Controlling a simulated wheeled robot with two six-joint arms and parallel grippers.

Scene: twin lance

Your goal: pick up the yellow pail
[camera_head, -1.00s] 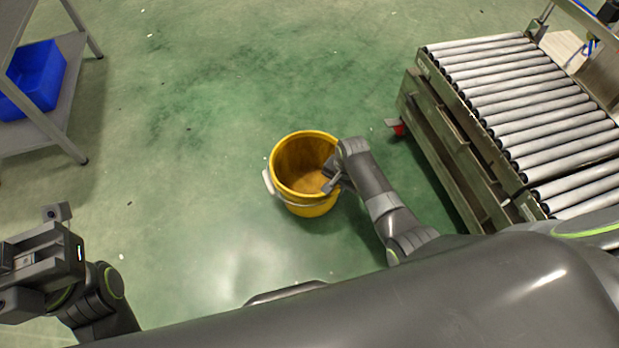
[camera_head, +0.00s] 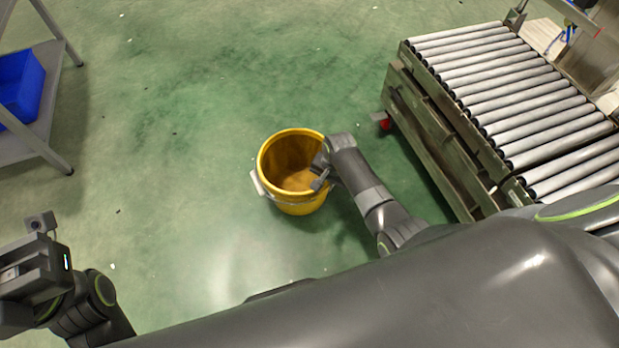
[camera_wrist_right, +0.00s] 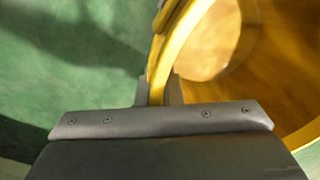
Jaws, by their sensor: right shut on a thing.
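The yellow pail (camera_head: 290,203) stands upright in the middle of the head view, its open top facing up. It has a pale handle (camera_head: 257,184) hanging at its left side. My right gripper (camera_head: 321,172) is shut on the pail's right rim, one finger inside and one outside. In the right wrist view, the yellow rim (camera_wrist_right: 178,40) runs between the two fingers (camera_wrist_right: 158,90). I cannot tell whether the pail's bottom touches the floor. My left gripper (camera_head: 30,272) is at the lower left, far from the pail; its jaws cannot be made out.
A roller conveyor (camera_head: 500,85) on a metal frame with a red caster (camera_head: 384,124) stands at the right. A shelf (camera_head: 45,135) with a blue bin (camera_head: 22,85) stands at the upper left. The green floor (camera_head: 230,70) around the pail is clear.

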